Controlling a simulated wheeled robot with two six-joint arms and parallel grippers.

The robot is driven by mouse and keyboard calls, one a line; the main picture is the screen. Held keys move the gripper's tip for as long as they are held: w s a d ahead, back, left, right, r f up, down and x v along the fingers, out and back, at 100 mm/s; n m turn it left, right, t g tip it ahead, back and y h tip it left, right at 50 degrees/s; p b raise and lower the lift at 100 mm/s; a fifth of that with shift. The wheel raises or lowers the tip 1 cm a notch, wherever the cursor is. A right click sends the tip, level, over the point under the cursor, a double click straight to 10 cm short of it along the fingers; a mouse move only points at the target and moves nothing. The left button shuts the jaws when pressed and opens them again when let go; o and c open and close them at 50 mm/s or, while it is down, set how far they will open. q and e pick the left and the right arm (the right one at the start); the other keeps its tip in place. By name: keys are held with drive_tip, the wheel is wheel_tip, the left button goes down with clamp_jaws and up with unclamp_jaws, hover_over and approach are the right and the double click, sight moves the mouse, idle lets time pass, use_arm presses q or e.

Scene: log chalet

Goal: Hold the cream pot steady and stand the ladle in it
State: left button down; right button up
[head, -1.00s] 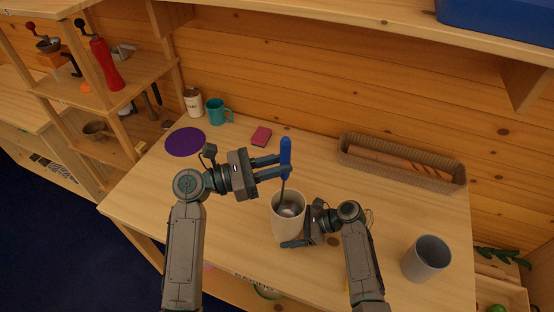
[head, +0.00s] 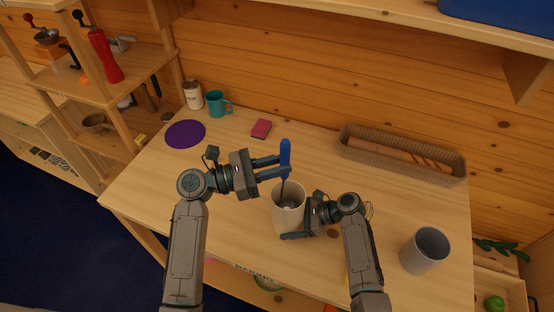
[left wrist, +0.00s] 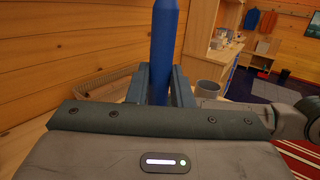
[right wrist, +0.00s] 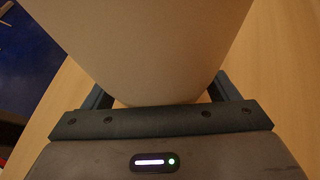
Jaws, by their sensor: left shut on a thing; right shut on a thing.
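The cream pot (head: 288,212) stands upright on the table in the head view. My right gripper (head: 293,224) is shut around it low on its side, and the pot fills the space between the fingers in the right wrist view (right wrist: 150,45). The ladle (head: 285,158) has a blue handle and is upright, with its lower end inside the pot. My left gripper (head: 272,168) is shut on the blue handle, which also shows between the fingers in the left wrist view (left wrist: 164,50). Whether the ladle touches the pot's bottom is hidden.
A grey pot (head: 425,250) stands at the table's right. A long basket (head: 400,165) with a rolling pin lies at the back.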

use_arm(q)
drive_tip(key=shift+f, duration=0.95)
drive_tip(key=c, duration=1.2)
unclamp_jaws()
drive_tip(key=shift+a, duration=0.1)
drive_tip(key=v, duration=1.2)
use_arm(e)
drive_tip(key=o, duration=0.8)
